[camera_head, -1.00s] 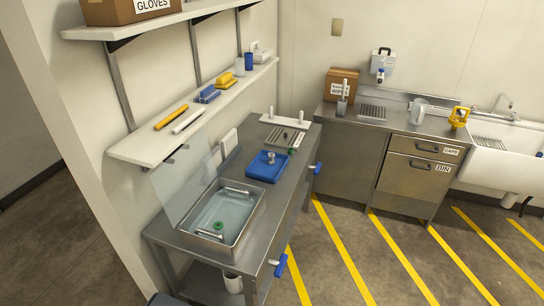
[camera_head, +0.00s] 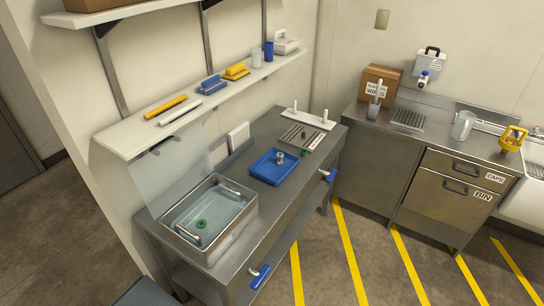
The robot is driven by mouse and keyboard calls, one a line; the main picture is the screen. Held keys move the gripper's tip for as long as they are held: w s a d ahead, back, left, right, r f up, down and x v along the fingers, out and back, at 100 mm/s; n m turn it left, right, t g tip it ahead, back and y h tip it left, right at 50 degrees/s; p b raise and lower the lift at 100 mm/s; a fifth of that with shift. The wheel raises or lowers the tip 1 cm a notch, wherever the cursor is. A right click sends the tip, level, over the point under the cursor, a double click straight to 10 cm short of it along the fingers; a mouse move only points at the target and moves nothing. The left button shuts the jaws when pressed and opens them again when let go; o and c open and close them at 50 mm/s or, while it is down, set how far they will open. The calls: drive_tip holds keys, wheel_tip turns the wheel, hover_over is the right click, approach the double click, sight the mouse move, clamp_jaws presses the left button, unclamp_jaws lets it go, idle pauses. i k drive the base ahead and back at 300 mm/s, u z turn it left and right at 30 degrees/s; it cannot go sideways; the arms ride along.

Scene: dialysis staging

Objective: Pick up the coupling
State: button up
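A small metallic fitting (camera_head: 279,157) stands in the blue tray (camera_head: 262,176) on the steel bench; it may be the coupling, but its details are too small to be sure. A small green round part (camera_head: 201,223) lies in the water-filled steel basin (camera_head: 244,228) at the bench's near end. Another small green piece (camera_head: 304,153) is beside the slotted plate (camera_head: 297,142) behind the tray. I cannot tell which of these is the coupling. My gripper is not in view.
A clear upright panel (camera_head: 168,177) stands along the basin's wall side. A shelf (camera_head: 128,143) with yellow and blue items overhangs the bench's back. Blue-handled levers (camera_head: 260,277) stick out from the bench front. The yellow-striped floor (camera_head: 345,250) in front is clear.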

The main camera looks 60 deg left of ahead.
sight(280, 155)
drive_tip(key=u, duration=0.25)
drive_tip(key=i, duration=0.7)
drive_tip(key=u, duration=1.05)
drive_tip(key=i, duration=0.95)
drive_tip(key=u, duration=0.6)
drive_tip(key=k, duration=0.95)
drive_tip(key=u, duration=0.15)
drive_tip(key=i, duration=0.5)
drive_tip(key=u, duration=0.05)
